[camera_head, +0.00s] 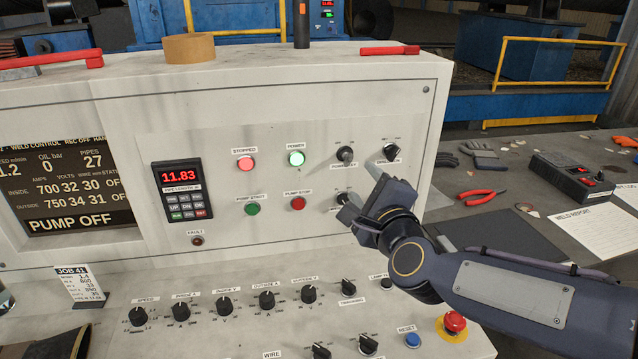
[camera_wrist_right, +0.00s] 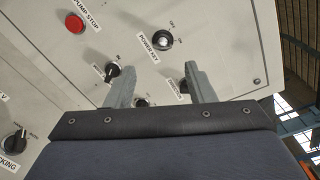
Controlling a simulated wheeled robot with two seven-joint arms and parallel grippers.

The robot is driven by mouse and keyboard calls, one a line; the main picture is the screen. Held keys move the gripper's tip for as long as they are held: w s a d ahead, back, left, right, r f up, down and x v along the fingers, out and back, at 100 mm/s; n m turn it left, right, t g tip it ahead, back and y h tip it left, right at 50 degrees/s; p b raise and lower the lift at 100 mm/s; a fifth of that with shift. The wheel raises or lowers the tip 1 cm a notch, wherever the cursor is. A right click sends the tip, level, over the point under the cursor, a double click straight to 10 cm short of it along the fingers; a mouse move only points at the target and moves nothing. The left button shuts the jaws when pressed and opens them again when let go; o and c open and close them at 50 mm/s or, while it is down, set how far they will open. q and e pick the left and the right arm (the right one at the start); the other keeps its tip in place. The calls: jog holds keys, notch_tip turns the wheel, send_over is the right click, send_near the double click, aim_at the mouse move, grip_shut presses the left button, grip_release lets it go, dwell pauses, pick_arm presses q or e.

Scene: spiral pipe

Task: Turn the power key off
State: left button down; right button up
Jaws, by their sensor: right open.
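The power key (camera_head: 345,154) is a round silver-and-black key switch on the upright white panel, above its label. It also shows in the right wrist view (camera_wrist_right: 163,40), with ON and OFF marks around it; its exact setting is hard to read. My right gripper (camera_head: 363,186) is in front of the panel, just below and right of the key in the head view. In the right wrist view its two fingers (camera_wrist_right: 160,70) are apart and empty, with the key beyond the tips. I cannot tell whether the fingers touch the panel. My left gripper is not in view.
A black selector knob (camera_head: 391,152) sits right of the key. Another knob (camera_wrist_right: 112,70) is beside the left finger in the wrist view. A red emergency button (camera_head: 454,322) stands below my right arm.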

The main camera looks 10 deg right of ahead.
aim_at(350, 163)
jog(key=shift+m+h, duration=0.3)
jog(key=shift+m, duration=0.4)
jog(key=w, duration=0.3)
jog(key=w+p, duration=0.1)
jog(key=w, duration=0.4)
jog(key=shift+w+a, duration=0.3)
jog(key=shift+w, duration=0.05)
jog(key=c, duration=1)
